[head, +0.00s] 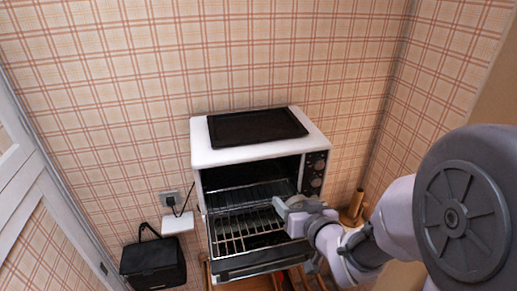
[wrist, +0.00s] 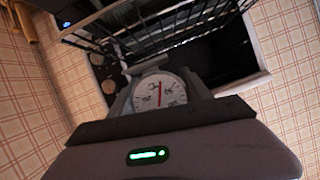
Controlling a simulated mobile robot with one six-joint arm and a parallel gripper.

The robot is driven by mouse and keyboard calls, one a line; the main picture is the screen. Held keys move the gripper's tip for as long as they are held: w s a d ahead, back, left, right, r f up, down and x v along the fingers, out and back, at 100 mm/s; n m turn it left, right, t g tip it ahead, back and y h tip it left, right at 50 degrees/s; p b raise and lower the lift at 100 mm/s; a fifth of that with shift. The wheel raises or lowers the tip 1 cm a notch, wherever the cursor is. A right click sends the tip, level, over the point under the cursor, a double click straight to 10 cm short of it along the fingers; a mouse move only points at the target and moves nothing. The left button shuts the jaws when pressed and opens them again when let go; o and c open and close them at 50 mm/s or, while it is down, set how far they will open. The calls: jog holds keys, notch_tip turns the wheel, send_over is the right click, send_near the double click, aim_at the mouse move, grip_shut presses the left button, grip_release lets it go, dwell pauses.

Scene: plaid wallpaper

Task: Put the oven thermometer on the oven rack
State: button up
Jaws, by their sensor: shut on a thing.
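The oven thermometer (wrist: 160,91) has a round white dial with a red needle. In the wrist view it sits between the fingers of my gripper (wrist: 162,100), which is shut on it. In the head view my gripper (head: 284,205) is at the right side of the oven opening, above the rack. The oven rack (head: 235,230) is a wire grid that extends forward out of the oven (head: 220,157). It also shows in the wrist view (wrist: 125,20). The oven door (head: 250,262) is folded down. I cannot tell whether the thermometer touches the rack.
A dark tray (head: 256,126) lies on top of the oven. Control knobs (head: 315,172) line the oven's right front. A black bag (head: 153,262) is at lower left, below a white wall box (head: 177,223). Wooden cylinders (head: 353,208) stand right of the oven. The rack's left part is clear.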

jog(key=p, duration=0.3)
send_over(255, 206)
jog(key=shift+w+f, duration=0.15)
jog(key=shift+f, duration=0.35)
notch_tip(255, 206, down, 3)
jog(key=shift+d+r+p, duration=0.1)
jog(key=shift+p, duration=0.3)
jog(key=shift+f, duration=0.3)
jog(key=shift+w+f, duration=0.1)
jog(key=shift+f+b, duration=0.15)
jog(key=shift+b, duration=0.3)
jog(key=o, duration=1.4)
